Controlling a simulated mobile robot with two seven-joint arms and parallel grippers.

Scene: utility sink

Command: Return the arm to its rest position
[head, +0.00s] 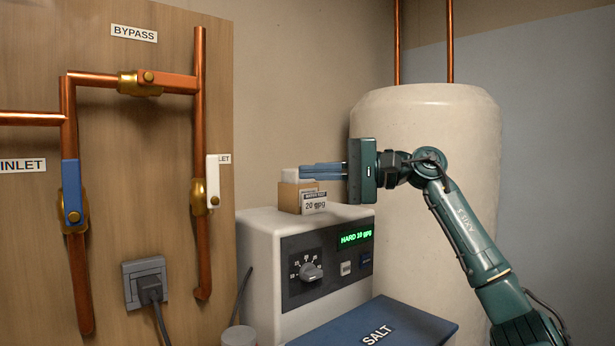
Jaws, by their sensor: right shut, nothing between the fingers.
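My right arm reaches in from the lower right, its green gripper (310,171) pointing left. The blue fingers are shut with nothing between them. They are at the height of the top of a small cardboard box with white contents (288,195) on the softener unit (262,250). In the picture the fingertips overlap the white contents; I cannot tell whether they touch. My left gripper is not in view.
A card reading 20 gpg (314,202) leans at the box. The unit has a dial (311,272) and a green display (356,237). A blue SALT lid (385,328) is in front, a pale tank (425,110) behind. Copper pipes with valves (140,83) line the left board.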

